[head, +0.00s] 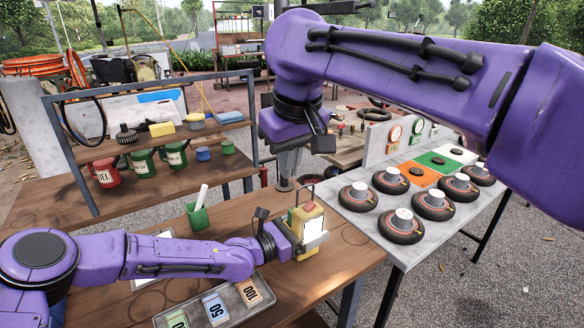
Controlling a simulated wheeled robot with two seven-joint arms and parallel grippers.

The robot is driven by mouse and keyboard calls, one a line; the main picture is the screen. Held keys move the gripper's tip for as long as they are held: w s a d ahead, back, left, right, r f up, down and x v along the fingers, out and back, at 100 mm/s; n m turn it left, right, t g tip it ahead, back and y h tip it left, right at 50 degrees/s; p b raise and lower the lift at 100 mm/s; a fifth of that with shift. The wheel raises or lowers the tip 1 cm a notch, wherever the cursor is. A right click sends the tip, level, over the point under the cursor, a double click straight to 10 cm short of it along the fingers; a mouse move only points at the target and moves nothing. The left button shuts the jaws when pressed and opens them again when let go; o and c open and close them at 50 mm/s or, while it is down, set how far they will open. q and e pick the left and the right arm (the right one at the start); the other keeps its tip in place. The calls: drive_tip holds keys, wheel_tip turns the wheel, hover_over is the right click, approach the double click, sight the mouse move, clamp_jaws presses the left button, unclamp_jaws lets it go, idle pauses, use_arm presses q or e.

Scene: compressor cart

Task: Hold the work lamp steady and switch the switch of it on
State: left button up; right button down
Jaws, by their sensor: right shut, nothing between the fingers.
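The work lamp (312,224), yellow with a bright white panel and a thin handle on top, stands upright on the wooden workbench. A small red part shows at its top; I cannot tell the switch's position. My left gripper (307,243) reaches in from the left and is shut on the lamp's body, a grey finger across its front. My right gripper (286,182) comes down from above, just behind and left of the lamp's top. It is shut and empty, apart from the lamp as far as I can see.
A grey tray (237,307) with number cards lies in front of my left arm. A green cup (197,217) stands behind it. A shelf rack (150,140) with cans is at the back left. A grey table (350,208) with several black round pieces is at the right.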

use_arm(q)
drive_tip(key=shift+s+f, duration=0.1)
drive_tip(key=shift+f, duration=0.4)
drive_tip(key=o, duration=1.1)
drive_tip(key=shift+a, duration=0.1)
drive_tip(key=shift+o, duration=0.6)
